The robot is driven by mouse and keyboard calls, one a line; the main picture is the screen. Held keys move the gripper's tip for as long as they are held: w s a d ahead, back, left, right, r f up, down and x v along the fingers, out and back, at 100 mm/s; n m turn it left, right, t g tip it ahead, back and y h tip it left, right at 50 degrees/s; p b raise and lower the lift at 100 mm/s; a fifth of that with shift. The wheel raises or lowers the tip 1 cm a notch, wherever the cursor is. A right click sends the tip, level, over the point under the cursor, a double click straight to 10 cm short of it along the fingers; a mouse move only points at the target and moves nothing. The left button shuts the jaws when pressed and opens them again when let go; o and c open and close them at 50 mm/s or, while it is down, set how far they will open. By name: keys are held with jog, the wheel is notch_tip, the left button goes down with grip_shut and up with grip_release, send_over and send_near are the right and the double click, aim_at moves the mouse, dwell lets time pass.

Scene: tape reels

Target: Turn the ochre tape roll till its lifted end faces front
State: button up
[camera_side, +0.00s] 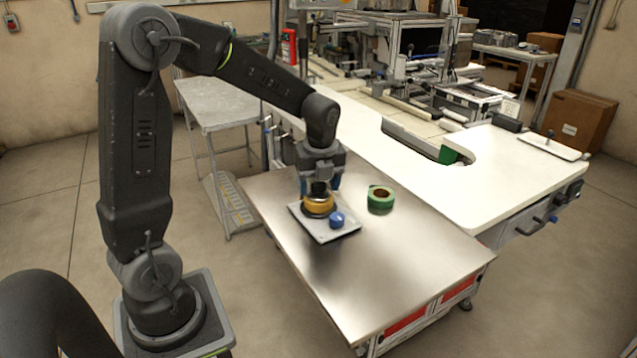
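The ochre tape roll (318,209) lies flat on a pale square plate (322,236) on the metal table. A dark piece shows at its top centre, and I cannot make out its lifted end at this size. My gripper (320,190) points down right above the roll, its two fingers spread to about the roll's width. The fingertips come close to the roll's upper edge; I cannot tell whether they touch or grip it.
A small blue round piece (337,219) sits on the plate, close to the roll's front right. A green tape roll (381,199) lies on the metal table (400,265) to the right. The table's front and right are bare. A white worktop (440,185) adjoins behind.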

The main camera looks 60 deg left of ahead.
jog(key=c, duration=1)
jog(key=n, duration=0.3)
jog(key=n+g, duration=0.1)
jog(key=n, duration=0.3)
jog(key=shift+n, duration=0.3)
jog(key=n, duration=0.6)
jog(key=shift+g+h, duration=0.4)
jog(key=o, duration=1.1)
jog(key=shift+r, duration=0.15)
